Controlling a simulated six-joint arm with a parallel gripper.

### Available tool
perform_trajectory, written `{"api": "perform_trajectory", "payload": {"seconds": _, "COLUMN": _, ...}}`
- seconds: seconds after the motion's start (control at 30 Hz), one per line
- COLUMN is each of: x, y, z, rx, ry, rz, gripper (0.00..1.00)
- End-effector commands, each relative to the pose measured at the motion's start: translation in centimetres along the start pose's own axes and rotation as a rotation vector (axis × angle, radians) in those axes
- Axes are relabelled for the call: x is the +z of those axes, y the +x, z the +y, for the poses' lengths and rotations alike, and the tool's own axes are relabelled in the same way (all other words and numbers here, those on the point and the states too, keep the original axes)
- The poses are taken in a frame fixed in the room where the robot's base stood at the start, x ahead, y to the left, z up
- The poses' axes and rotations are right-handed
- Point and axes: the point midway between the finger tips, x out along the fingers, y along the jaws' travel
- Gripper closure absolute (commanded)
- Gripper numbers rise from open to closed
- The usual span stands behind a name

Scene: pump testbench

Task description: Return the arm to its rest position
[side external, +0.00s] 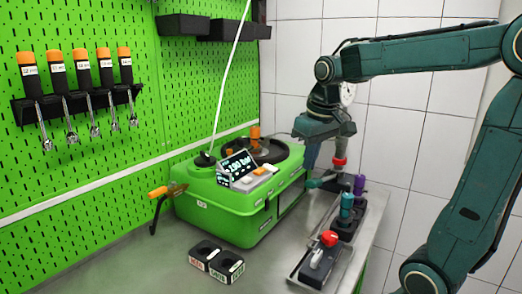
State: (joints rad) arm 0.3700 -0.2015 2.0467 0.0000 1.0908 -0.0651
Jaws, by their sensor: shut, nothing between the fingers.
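My dark green arm reaches in from the right and bends down over the right end of the green pump bench. My gripper (312,160) hangs downward beside the bench's right end, near the back of the tray. Its fingers are small and partly hidden, and they look shut with nothing held. The green pump bench (222,205) stands on the table with a lit display (238,166) on its front. I cannot tell whether the gripper touches anything.
A metal tray (342,262) at the right holds a red-topped part (329,238), a teal part (347,205) and a purple part (359,184). Orange-handled tools (80,58) hang on the green pegboard. The front left table is clear.

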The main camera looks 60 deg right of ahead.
Motion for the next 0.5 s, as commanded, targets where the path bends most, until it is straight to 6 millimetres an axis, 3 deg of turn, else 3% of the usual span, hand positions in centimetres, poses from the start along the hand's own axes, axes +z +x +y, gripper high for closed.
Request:
{"api": "perform_trajectory", "payload": {"seconds": 0.2, "x": 4.1, "y": -1.0, "z": -3.3, "rx": -0.023, "ry": -0.092, "rz": 0.089, "gripper": 1.00}}
{"api": "perform_trajectory", "payload": {"seconds": 0.5, "x": 9.7, "y": -1.0, "z": -6.1, "rx": -0.071, "ry": -0.205, "rz": 0.204, "gripper": 1.00}}
